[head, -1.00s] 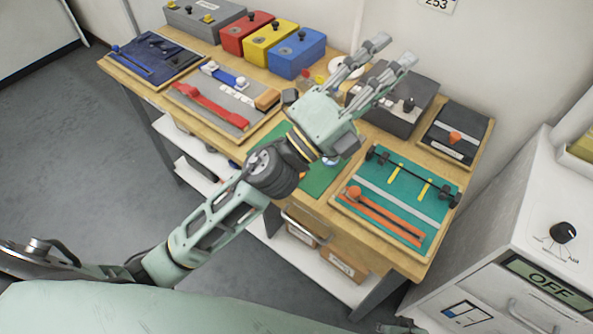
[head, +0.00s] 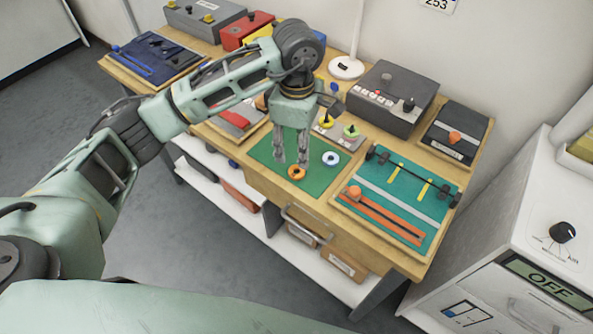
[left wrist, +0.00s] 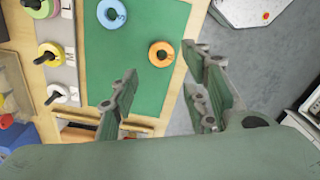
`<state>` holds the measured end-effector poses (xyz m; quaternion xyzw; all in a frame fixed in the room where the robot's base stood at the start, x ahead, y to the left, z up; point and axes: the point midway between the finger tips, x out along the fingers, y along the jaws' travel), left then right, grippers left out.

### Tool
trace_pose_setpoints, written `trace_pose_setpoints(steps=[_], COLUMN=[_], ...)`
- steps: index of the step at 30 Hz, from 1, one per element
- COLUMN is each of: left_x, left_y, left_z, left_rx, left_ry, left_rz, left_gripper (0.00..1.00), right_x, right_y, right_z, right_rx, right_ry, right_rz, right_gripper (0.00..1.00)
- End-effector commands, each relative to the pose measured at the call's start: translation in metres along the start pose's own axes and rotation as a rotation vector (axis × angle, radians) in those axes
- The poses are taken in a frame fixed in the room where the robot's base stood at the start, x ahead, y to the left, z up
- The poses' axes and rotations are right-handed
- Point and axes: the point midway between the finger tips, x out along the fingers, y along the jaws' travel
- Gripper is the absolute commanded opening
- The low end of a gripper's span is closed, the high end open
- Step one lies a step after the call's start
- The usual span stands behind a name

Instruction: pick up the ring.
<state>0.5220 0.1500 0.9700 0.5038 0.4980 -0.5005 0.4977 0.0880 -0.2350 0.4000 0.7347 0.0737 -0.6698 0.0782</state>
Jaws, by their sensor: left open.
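An orange ring (head: 296,172) lies flat on the green mat (head: 262,152), near its front edge. A light blue ring (head: 331,158) lies on the same mat to its right. My left gripper (head: 291,161) points down over the mat, open and empty, with its fingertips close to the orange ring. In the left wrist view the orange ring (left wrist: 161,54) shows between the open fingers, beyond their tips; I see no contact. The blue ring (left wrist: 111,14) lies up and left of it there. My right gripper is not in view.
Behind the mat, a plate with pegs carries a yellow ring (head: 327,121) and a green ring (head: 351,130). A teal board with an orange strip (head: 385,215) lies to the right. A dark grey control box (head: 392,97) stands at the back. A white cabinet (head: 505,250) stands far right.

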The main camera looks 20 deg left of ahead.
Motion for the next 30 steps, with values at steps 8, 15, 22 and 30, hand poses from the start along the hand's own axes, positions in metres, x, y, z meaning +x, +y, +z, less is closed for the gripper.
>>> trace_pose_setpoints(steps=[8, 15, 22, 30], left_x=[0.03, 0.065, 0.074, 0.074], left_y=[0.0, 0.004, 0.005, 0.005], left_z=[0.001, 0.002, 0.002, 0.002], left_rx=[0.0, 0.0, 0.002, 0.002], left_ry=[-0.002, -0.003, -0.003, -0.003], left_rz=[-0.007, -0.006, -0.002, -0.002], left_gripper=[0.43, 0.43, 0.43, 0.28], right_x=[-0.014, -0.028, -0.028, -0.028], right_y=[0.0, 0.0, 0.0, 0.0], right_z=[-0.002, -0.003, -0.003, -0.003], right_rx=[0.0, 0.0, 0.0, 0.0], right_ry=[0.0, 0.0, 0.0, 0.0], right_rz=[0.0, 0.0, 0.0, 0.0], right_gripper=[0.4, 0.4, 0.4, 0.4])
